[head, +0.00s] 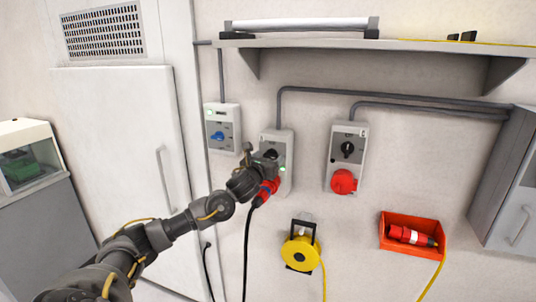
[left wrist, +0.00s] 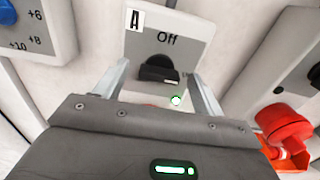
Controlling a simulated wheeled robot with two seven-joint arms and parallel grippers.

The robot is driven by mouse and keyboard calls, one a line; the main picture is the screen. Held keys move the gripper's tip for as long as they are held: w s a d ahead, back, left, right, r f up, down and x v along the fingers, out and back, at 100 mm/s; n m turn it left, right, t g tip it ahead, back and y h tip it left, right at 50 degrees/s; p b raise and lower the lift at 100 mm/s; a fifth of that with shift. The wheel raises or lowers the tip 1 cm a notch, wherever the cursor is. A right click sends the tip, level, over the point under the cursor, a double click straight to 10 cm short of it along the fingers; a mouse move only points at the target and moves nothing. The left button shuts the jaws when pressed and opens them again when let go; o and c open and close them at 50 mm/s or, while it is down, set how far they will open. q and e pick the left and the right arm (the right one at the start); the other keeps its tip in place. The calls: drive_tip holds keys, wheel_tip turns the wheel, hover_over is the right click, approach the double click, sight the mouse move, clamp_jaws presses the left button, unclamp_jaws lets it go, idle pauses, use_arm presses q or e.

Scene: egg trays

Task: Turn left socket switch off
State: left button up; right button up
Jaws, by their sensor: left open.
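The left socket (head: 283,137) is a grey wall box. In the left wrist view the socket box (left wrist: 190,25) bears the letter A and the word "Off" above a black rotary switch (left wrist: 157,67). The switch's white mark points to the right, towards partly hidden lettering, and a green light (left wrist: 176,100) glows below. My left gripper (head: 262,158) is in front of the box. In the left wrist view its open fingers (left wrist: 157,85) stand on either side of the switch; contact cannot be told. A red plug (head: 268,190) with a black cable sits below. My right gripper is not in view.
A second socket (head: 357,133) with a red cap (head: 343,182) is to the right. A grey box with a blue knob (head: 220,136) is to the left. A yellow reel (head: 300,253) and an orange bin (head: 398,220) hang below. A shelf (head: 400,45) juts out above.

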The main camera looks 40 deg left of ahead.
use_arm(q)
drive_tip(key=shift+w, duration=0.15)
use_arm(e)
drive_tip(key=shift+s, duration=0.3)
use_arm(q)
drive_tip(key=shift+c, duration=0.3)
drive_tip(key=c, duration=0.9)
drive_tip(key=shift+c, duration=0.2)
